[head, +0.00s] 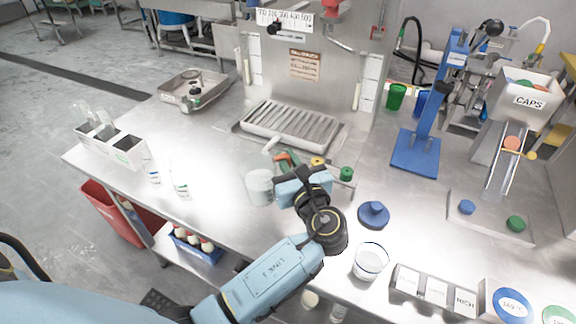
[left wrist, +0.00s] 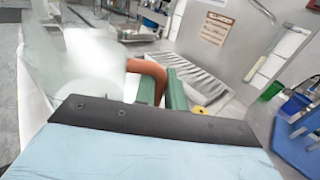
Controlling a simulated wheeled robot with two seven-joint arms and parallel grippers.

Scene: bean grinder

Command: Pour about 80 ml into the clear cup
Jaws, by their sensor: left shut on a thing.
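My left gripper (head: 288,160) is shut on the orange handle (left wrist: 150,72) of a translucent jug, its green fingers on either side of the handle. The jug (head: 260,187) hangs to the left of the gripper in the head view and looks about upright; it fills the left of the left wrist view (left wrist: 85,65), blurred. I cannot tell how much is in it. A clear cup (head: 370,262) stands upright on the bench, right of and nearer than the gripper, apart from the jug. My right gripper is not in view.
A blue round knob-topped piece (head: 374,215) lies between the gripper and the cup. A labelled box (head: 436,288) stands just right of the cup. Behind the gripper is a slatted drip tray (head: 290,127). White small bottles (head: 181,190) stand left; the bench between is clear.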

